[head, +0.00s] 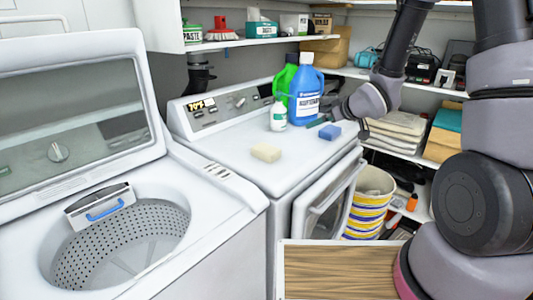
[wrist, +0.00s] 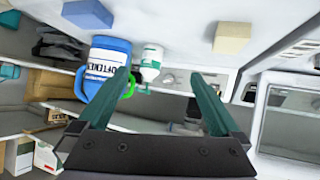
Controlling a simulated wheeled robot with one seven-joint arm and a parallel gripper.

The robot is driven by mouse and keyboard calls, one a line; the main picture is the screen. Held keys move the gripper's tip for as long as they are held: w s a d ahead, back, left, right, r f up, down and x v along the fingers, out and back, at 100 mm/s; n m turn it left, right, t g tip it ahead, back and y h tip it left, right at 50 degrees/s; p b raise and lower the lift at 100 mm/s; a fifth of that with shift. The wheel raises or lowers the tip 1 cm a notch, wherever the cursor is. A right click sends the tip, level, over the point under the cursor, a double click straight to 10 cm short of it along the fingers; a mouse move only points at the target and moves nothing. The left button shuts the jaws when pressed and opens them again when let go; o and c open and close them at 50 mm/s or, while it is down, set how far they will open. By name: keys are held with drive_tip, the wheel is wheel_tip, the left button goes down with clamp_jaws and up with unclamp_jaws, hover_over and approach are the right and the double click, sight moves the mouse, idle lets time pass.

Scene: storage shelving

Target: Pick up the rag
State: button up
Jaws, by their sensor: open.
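No loose rag stands out, and I cannot tell which thing is the rag. Folded grey-beige cloths (head: 396,130) lie stacked on the right shelf, with a teal folded cloth (head: 448,119) beside them. A cream block (head: 266,153) and a blue block (head: 330,131) lie apart on the dryer top; the wrist view also shows the cream block (wrist: 232,37) and the blue block (wrist: 88,13). My gripper (wrist: 160,78) is open and empty, its teal fingers spread. In the head view it is beside the blue bottle, above the dryer's right rear, partly hidden.
A blue softener bottle (head: 306,97), a green bottle (head: 284,80) and a small white bottle (head: 278,116) stand on the dryer (head: 225,155), close to my gripper. An open washer (head: 185,255) is at left. A striped bucket (head: 371,200) stands right of the dryer.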

sight(272, 150)
drive_tip(key=s+a+f+n+y, duration=0.1)
drive_tip(key=a+f, duration=0.1)
drive_tip(key=a, duration=0.1)
drive_tip(key=s+a+f+n+g+y, duration=0.1)
drive_tip(key=s+a+f+y, duration=0.1)
drive_tip(key=f, duration=0.1)
drive_tip(key=s+a+f+n+y, duration=0.1)
drive_tip(key=a+f+y, duration=0.1)
drive_tip(key=a+f, duration=0.1)
drive_tip(key=shift+s+a+f, duration=0.1)
drive_tip(key=shift+s+a, duration=0.05)
drive_tip(key=shift+a, duration=0.15)
drive_tip(key=x, duration=0.4)
drive_tip(key=shift+a+f, duration=0.2)
drive_tip(key=shift+a, duration=0.2)
drive_tip(key=shift+x, duration=3)
drive_tip(key=shift+s+a+r, duration=0.1)
drive_tip(key=c, duration=1.4)
wheel_tip(272, 150, up, 10)
